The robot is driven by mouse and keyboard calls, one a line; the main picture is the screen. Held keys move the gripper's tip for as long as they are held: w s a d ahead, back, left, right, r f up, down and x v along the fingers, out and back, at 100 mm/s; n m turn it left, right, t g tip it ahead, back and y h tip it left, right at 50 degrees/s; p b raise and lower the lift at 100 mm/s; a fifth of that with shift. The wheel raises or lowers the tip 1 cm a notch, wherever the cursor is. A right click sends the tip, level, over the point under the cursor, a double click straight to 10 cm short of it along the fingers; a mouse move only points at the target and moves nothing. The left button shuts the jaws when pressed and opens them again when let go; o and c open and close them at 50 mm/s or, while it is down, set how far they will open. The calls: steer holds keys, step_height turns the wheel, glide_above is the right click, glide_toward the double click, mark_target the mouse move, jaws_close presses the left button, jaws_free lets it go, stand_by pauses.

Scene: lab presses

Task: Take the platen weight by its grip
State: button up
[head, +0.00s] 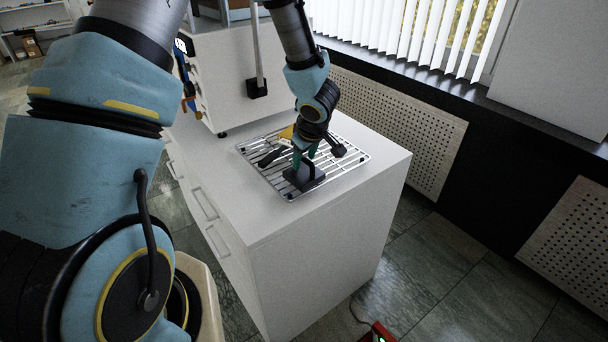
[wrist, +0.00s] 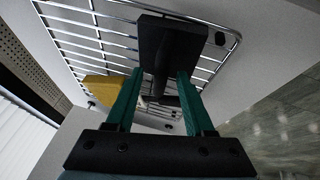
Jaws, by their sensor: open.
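The platen weight (head: 304,179) is a dark block with an upright grip, standing on a wire rack (head: 352,158) on the white cabinet. My gripper (head: 305,158) is over it from above, with green fingers pointing down. In the wrist view the weight's dark plate (wrist: 172,45) lies past the fingertips. Its dark grip (wrist: 160,85) stands between the two green fingers of my gripper (wrist: 158,88). The fingers are open, one on each side of the grip, with gaps visible. Part of the grip is hidden by my gripper in the head view.
A yellow object (wrist: 103,88) lies on the rack beside the left finger; it also shows behind my gripper in the head view (head: 287,132). A white machine (head: 222,80) stands at the cabinet's back left. The cabinet top's front part (head: 265,215) is clear.

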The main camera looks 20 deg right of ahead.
steer(key=shift+w+f, duration=0.3)
steer(key=shift+f, duration=0.25)
jaws_close()
steer(key=shift+r, duration=0.1)
